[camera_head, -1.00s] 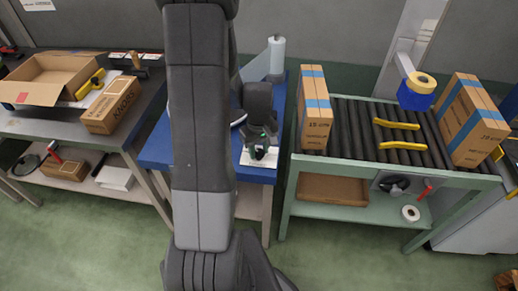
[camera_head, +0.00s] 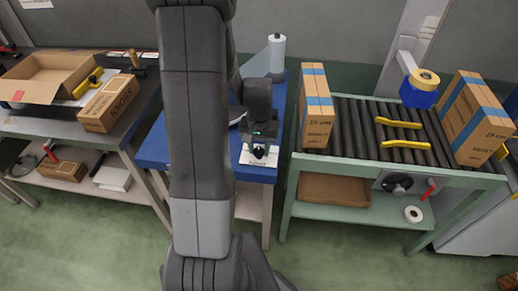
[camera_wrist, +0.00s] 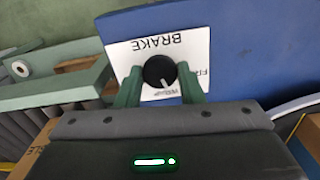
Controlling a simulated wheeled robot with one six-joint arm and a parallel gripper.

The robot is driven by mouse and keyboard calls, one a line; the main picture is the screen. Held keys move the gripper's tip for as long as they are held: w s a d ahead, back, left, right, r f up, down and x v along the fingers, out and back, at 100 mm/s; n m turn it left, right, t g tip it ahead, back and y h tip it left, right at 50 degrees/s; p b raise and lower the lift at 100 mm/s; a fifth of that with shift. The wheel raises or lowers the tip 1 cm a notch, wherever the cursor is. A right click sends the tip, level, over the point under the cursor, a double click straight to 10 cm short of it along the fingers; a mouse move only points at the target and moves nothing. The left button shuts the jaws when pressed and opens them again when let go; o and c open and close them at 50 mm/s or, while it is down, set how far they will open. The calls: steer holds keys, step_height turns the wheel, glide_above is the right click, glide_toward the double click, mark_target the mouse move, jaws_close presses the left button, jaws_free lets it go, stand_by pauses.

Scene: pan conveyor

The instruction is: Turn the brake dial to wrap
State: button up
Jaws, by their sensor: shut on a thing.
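The brake dial (camera_wrist: 159,71) is a round black knob with a white pointer line, on a white card (camera_wrist: 125,60) marked BRAKE, upside down in the wrist view. The pointer is toward the card's lower edge, near small lettering partly hidden there; more lettering, partly cut off, is at the right. My gripper (camera_wrist: 160,88) has its green fingers on either side of the knob, shut on it. In the head view my gripper (camera_head: 260,150) is over the white card (camera_head: 249,158) at the front edge of the blue table (camera_head: 155,152).
A roller conveyor (camera_head: 350,125) with a green frame stands to the right, with tall cartons (camera_head: 316,108) and yellow bars (camera_head: 400,124). A blue tape dispenser (camera_head: 416,97) is above it. A grey bench (camera_head: 60,128) with boxes stands left. A white roll (camera_head: 276,55) stands behind my gripper.

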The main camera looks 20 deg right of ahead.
mark_target(259, 151)
steer(key=shift+m, duration=1.5)
steer(key=shift+b, duration=0.3)
steer(key=o, duration=1)
steer(key=shift+r, duration=0.1)
step_height(259, 151, up, 14)
steer(key=p, duration=0.1)
steer(key=shift+f, duration=0.2)
